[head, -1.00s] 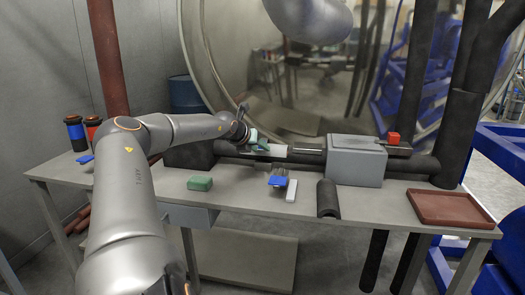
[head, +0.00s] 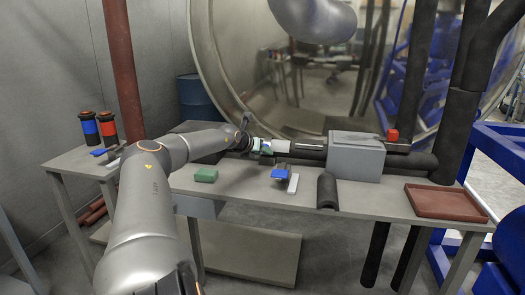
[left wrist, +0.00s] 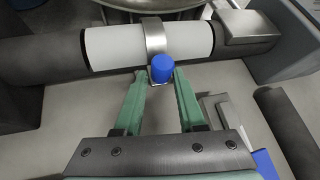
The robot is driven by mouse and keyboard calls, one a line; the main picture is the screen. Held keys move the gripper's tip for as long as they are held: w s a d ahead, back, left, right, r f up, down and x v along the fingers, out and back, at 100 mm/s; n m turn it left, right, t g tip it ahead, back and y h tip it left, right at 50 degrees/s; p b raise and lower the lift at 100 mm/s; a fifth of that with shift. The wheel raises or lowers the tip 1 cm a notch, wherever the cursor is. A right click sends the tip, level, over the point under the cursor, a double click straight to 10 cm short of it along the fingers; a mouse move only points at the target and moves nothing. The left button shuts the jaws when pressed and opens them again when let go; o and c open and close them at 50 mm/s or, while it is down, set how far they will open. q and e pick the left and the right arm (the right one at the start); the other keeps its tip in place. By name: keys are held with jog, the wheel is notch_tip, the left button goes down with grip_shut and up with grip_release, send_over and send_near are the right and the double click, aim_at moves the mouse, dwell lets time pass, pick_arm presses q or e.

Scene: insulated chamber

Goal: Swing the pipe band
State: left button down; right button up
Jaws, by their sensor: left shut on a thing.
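A metal pipe band (left wrist: 154,35) wraps around a white section (left wrist: 105,47) of the dark pipe in the left wrist view. A blue knob (left wrist: 162,66) sticks out from the band towards my gripper. The band itself is mostly hidden there. My right gripper is not in view.
A grey box (head: 355,156) encloses the pipe on the right. A green block (head: 206,175), a blue-handled brush (head: 281,173), a dark half-shell (head: 327,192) and a red tray (head: 446,202) sit on the bench. The bench front is otherwise fairly clear.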

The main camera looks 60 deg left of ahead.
pick_arm(q)
jog(key=shift+d+f, duration=0.3)
jog(key=shift+f, duration=0.3)
jog(key=c, duration=0.9)
grip_release()
jog(key=shift+c, duration=0.2)
jog(key=o, duration=0.3)
jog(key=shift+w+a, duration=0.15)
jog(key=shift+r, duration=0.2)
jog(key=shift+r, duration=0.1)
